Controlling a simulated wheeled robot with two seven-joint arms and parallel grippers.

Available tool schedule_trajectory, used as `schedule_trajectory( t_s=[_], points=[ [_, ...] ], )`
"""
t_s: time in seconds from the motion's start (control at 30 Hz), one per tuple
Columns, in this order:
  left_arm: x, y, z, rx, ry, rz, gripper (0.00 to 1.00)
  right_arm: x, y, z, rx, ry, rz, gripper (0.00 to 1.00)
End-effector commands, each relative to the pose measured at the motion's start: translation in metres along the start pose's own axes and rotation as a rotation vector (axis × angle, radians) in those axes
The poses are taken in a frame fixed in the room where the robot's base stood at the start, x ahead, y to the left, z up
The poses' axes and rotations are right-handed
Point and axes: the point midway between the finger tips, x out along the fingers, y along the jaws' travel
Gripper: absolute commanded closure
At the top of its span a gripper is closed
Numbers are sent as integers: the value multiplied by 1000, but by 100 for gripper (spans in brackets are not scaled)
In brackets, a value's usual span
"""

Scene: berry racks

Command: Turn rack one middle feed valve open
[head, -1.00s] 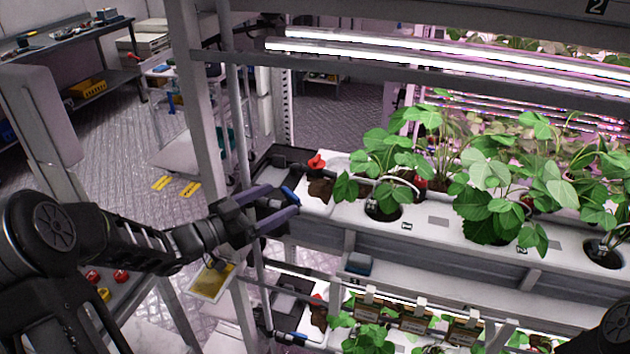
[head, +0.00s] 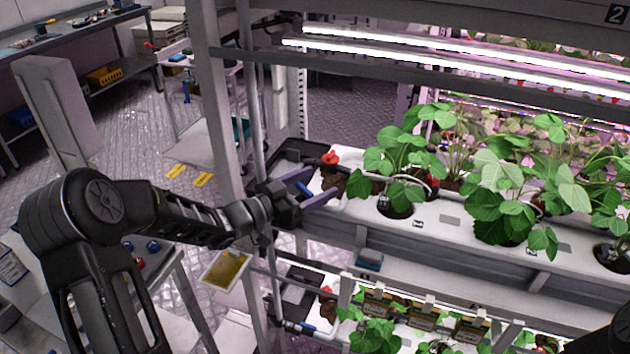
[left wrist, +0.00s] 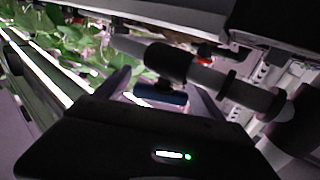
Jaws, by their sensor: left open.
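The feed valve's blue handle (head: 304,188) is at the left end of the rack's middle planting shelf. In the left wrist view the blue handle (left wrist: 160,97) hangs under a dark valve body (left wrist: 168,62) on a grey pipe (left wrist: 222,82). My left gripper (head: 325,180) is open, with its two fingers on either side of the handle. The left wrist view shows the fingers (left wrist: 162,85) flanking it, with a gap visible on each side; I cannot tell whether either touches. My right gripper is not in view.
A red knob (head: 330,157) sits just behind the fingers. A white planter (head: 450,222) with leafy plants runs to the right. An upright rack post (head: 212,100) stands left of the gripper. A yellow card (head: 226,270) hangs below my forearm.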

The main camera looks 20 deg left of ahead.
Motion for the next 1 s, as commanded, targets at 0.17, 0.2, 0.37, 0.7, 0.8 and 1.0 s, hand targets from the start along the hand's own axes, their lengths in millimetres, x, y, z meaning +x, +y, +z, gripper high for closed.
schedule_trajectory(
  t_s=[0.17, 0.2, 0.37, 0.7, 0.8, 1.0],
  points=[
    [2, 0, 0, 0, 0, -1, 22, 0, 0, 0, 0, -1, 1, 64],
    [2, 0, 0, 0, 0, -1, 22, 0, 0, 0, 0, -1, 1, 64],
    [2, 0, 0, 1, 0, -1, 29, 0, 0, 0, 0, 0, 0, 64],
    [2, 0, 0, 1, 0, -1, 57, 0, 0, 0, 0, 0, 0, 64],
    [2, 0, 0, 0, 0, -1, 65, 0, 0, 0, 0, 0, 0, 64],
    [2, 0, 0, 0, 0, -1, 82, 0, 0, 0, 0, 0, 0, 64]
  ],
)
